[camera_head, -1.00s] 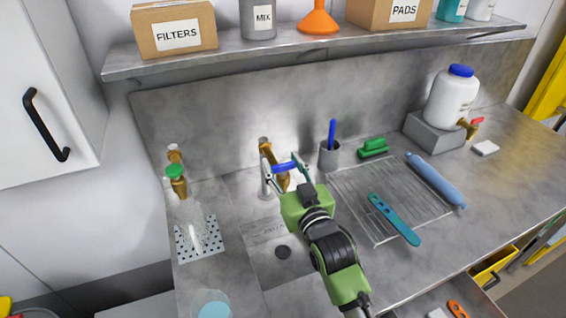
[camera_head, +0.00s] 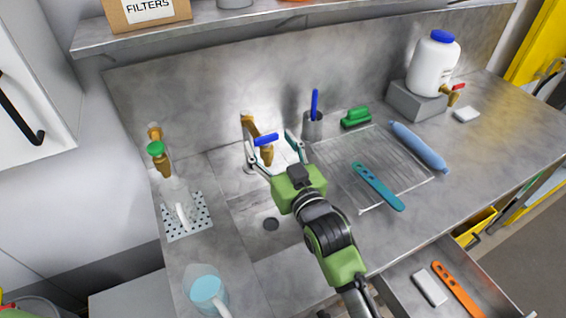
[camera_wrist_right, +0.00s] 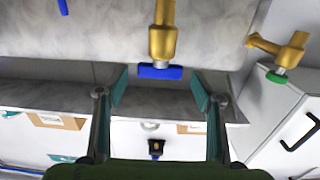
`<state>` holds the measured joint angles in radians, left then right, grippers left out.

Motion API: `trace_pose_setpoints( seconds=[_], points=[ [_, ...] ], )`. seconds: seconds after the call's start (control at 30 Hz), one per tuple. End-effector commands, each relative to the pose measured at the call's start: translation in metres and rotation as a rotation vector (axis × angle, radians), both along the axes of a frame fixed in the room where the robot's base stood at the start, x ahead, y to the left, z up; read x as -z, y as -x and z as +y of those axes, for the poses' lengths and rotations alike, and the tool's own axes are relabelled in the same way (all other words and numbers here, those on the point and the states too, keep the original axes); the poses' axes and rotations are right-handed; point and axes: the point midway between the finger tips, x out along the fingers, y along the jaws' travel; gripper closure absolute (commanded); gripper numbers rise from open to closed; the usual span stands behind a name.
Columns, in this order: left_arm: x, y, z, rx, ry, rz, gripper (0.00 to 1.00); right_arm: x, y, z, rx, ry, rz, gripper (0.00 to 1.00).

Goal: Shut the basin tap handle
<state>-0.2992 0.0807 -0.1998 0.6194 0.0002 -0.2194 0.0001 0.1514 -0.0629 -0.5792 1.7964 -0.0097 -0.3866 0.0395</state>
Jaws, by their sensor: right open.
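The brass basin tap (camera_head: 249,124) stands at the back of the sink, with a blue bar handle (camera_head: 266,139) on its front. My right gripper (camera_head: 271,142) is open at the tap, its fingers on either side of the handle. In the right wrist view, the tap (camera_wrist_right: 162,38) comes down from the top edge and its blue handle (camera_wrist_right: 160,72) lies crosswise between my spread fingertips (camera_wrist_right: 160,90). A gap shows on both sides, so the fingers are apart from the handle. My left gripper is not in view.
A green-handled brass tap (camera_head: 157,153) stands left, above a clear bottle. A grey cup (camera_head: 313,126) with a blue item stands just right of the gripper. A drying rack (camera_head: 345,150) lies further right. A blue-tinted jug (camera_head: 207,290) is at front left; a drawer (camera_head: 400,285) is open.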

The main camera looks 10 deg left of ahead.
Motion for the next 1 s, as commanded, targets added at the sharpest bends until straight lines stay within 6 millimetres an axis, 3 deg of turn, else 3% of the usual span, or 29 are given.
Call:
trace_pose_setpoints(
  seconds=[0.2, 0.43, 1.0],
  points=[
    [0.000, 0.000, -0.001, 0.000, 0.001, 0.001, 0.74, 0.001, 0.039, -0.025, 0.000, 0.001, 0.002, 0.39],
    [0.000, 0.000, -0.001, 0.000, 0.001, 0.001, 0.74, 0.001, 0.066, -0.043, 0.000, 0.001, 0.001, 0.39],
    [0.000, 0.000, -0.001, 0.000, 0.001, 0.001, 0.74, -0.001, 0.074, -0.048, 0.000, -0.001, -0.002, 0.39]
  ],
)
